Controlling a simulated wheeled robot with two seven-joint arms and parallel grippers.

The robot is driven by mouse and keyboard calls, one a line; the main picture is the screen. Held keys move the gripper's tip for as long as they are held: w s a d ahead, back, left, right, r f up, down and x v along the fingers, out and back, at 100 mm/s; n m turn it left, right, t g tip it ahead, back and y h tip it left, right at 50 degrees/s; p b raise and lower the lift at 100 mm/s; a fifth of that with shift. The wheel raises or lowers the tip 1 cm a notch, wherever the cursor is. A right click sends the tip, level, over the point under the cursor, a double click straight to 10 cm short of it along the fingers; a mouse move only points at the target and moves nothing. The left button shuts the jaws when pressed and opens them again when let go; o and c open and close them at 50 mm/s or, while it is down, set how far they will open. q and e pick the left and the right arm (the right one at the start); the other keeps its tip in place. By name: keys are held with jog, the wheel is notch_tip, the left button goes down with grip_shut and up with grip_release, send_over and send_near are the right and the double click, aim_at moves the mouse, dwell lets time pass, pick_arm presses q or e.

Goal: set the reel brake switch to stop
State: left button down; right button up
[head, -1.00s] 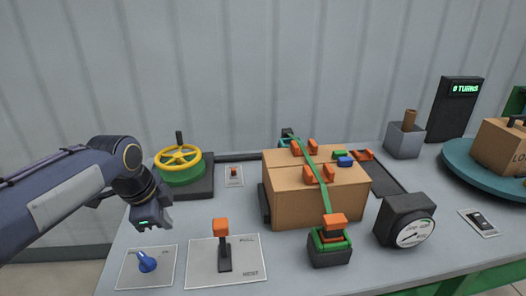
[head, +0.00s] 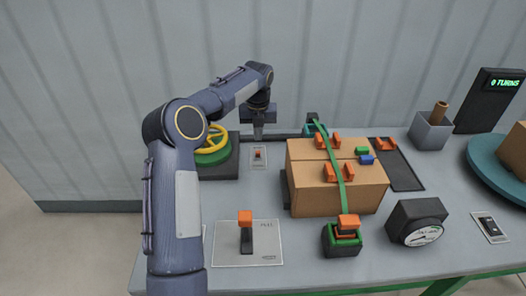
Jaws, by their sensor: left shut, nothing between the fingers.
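My left gripper (head: 258,136) is shut and empty, pointing down just above and behind this switch. I cannot tell whether its fingertips touch the toggle. My left arm hides part of the reel. My right gripper is not in view.
A strapped cardboard box (head: 335,189) stands just right of the switch. An orange-topped lever (head: 245,235) is in front, with a dial gauge (head: 417,222) and a black rocker switch (head: 490,227) to the right. The bench between switch and lever is clear.

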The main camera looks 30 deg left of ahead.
aim_at(258, 151)
pick_arm(q)
jog(key=shift+f, duration=0.1)
jog(key=f, duration=0.6)
jog(key=f+p, duration=0.1)
jog(key=f, duration=0.2)
jog(key=shift+w+a+f, duration=0.25)
jog(key=shift+w+f, duration=0.1)
jog(key=shift+f, duration=0.05)
jog(key=shift+w+r, duration=0.15)
jog(key=shift+r, duration=0.05)
jog(key=shift+w+a+r+p, duration=0.15)
jog(key=shift+w+r+p, duration=0.05)
jog(key=shift+p, duration=0.35)
jog(key=shift+w+a+r+p, duration=0.25)
jog(key=shift+w+a+p, duration=0.1)
jog(key=shift+w+p, duration=0.2)
jog(key=shift+f, duration=0.1)
